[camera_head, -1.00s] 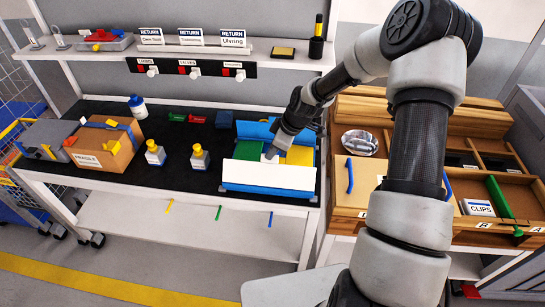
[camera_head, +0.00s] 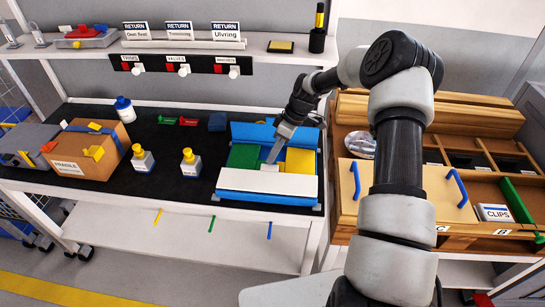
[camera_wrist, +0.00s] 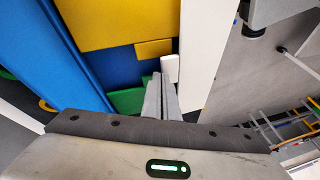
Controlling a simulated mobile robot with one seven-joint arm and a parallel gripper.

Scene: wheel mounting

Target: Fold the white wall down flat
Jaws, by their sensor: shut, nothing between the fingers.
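The white wall (camera_head: 267,184) is the long front panel of a blue box (camera_head: 275,131) on the black bench mat. It shows its broad white face, and I cannot tell its exact tilt. In the wrist view the white wall (camera_wrist: 204,50) is a pale band right of the fingers. My gripper (camera_head: 270,160) is shut and empty, pointing down over the box just behind the wall. In the wrist view its fingertips (camera_wrist: 161,78) are close to a small white block (camera_wrist: 171,68); contact is unclear. The box also holds a green block (camera_head: 243,156) and a yellow block (camera_head: 300,160).
Two yellow-capped bottles (camera_head: 191,163) and a cardboard box (camera_head: 88,150) stand left of the blue box. A wooden organiser (camera_head: 405,208) stands close on the right. A shelf (camera_head: 190,48) with signs runs above the bench. The mat just left of the blue box is clear.

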